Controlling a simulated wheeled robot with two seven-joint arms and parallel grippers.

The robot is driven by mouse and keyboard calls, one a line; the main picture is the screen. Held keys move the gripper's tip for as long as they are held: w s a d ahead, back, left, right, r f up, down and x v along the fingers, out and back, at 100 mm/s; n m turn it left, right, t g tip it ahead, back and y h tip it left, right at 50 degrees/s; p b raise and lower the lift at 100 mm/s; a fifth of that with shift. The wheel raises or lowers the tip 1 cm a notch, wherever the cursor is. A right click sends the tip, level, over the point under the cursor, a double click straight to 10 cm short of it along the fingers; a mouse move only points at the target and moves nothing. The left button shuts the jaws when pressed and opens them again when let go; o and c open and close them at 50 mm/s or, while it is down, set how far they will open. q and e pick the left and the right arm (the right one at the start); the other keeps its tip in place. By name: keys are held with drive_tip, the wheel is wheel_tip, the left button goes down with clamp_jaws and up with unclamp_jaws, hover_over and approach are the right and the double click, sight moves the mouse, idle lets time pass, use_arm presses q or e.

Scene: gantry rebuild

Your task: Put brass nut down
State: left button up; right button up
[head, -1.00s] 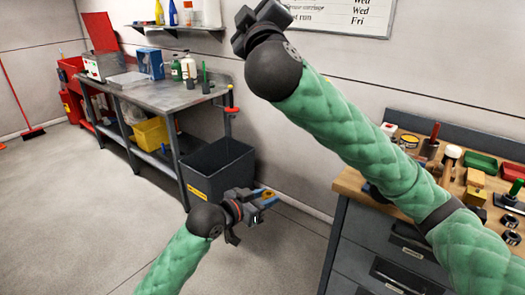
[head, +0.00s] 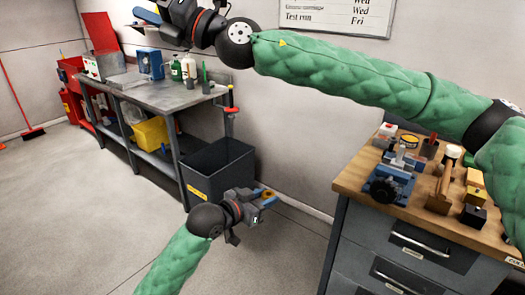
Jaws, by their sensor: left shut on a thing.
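My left gripper (head: 266,195) is in the lower middle of the head view, in the air over the floor in front of the dark bin. It is shut on the brass nut (head: 267,193), a small golden ring at its fingertips, partly hidden by the fingers. My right gripper (head: 152,16) is at the top left, at the end of the arm that crosses from the right. Its fingers point left and are partly cut off by the frame's edge; I cannot tell whether they are open.
A wooden-topped workbench (head: 358,177) at right carries a blue vise (head: 388,187), a mallet and several small parts. A dark open bin (head: 207,185) stands by a grey metal table (head: 165,98) at left. The floor between is clear.

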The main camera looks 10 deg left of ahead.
drive_tip(key=w+d+f+n+g+h, duration=0.15)
drive_tip(key=f+h, duration=0.25)
drive_tip(key=f, duration=0.5)
drive_tip(key=w+d+f+n+h, duration=0.1)
drive_tip(key=w+f+h, duration=0.25)
drive_tip(key=f, duration=0.55)
drive_tip(key=w+d+f+n+g+h, duration=0.1)
drive_tip(key=w+f+h, duration=0.1)
drive_tip(key=f+h, duration=0.5)
drive_tip(key=w+d+f+h, duration=0.1)
drive_tip(key=d+f+h, duration=0.4)
drive_tip(key=d, duration=0.4)
drive_tip(key=w+d+f+h, duration=0.1)
drive_tip(key=d+f+h, duration=0.35)
drive_tip(key=d, duration=0.35)
drive_tip(key=w+x, duration=0.1)
drive_tip(key=x, duration=1)
drive_tip(key=shift+a+f+m+t, duration=0.2)
drive_tip(key=shift+f+m+t, duration=0.25)
drive_tip(key=shift+f, duration=0.05)
drive_tip(key=shift+c, duration=0.5)
drive_tip(key=c, duration=0.9)
use_arm(q)
drive_tip(key=o, duration=1.1)
drive_tip(key=shift+c, duration=0.2)
use_arm(e)
drive_tip(key=shift+c, duration=0.5)
